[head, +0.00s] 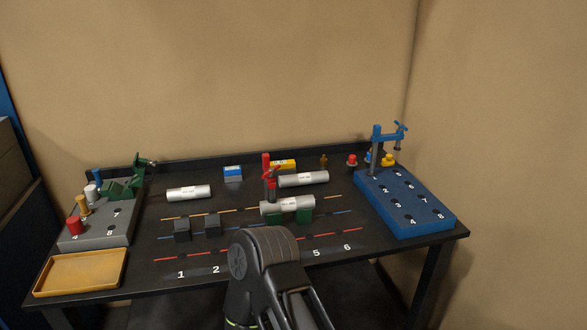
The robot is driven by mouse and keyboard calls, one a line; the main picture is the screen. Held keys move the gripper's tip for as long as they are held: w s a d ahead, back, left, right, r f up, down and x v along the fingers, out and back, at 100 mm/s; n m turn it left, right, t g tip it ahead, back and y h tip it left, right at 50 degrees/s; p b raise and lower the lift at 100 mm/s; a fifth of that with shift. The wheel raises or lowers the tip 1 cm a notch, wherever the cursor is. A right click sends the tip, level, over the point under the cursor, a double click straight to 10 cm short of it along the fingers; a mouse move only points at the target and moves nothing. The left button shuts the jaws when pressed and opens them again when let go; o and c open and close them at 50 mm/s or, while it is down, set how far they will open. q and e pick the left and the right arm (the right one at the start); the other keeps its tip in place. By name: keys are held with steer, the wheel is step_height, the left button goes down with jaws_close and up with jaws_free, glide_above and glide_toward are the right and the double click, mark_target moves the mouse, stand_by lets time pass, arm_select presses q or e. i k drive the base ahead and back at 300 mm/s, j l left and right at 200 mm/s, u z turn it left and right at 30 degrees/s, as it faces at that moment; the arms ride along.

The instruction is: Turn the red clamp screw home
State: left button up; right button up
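The red clamp (266,161) stands upright near the middle of the table in the head view. Its red screw handle (272,173) shows at its front, above a white labelled cylinder (287,205). That cylinder lies across two green blocks (304,215). Whether the screw touches the cylinder is too small to tell. A dark link of one of my arms rises at the bottom centre, in front of the clamp. Neither of my grippers shows.
A blue block (425,229) with a blue clamp (377,150) stands at right. A grey block (95,240) holds coloured pegs and a green clamp (124,188) at left, behind a yellow tray (80,289). Two black blocks (182,231) stand left of centre. The front right is clear.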

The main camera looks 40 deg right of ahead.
mark_target(270, 174)
steer(key=z, duration=1.4)
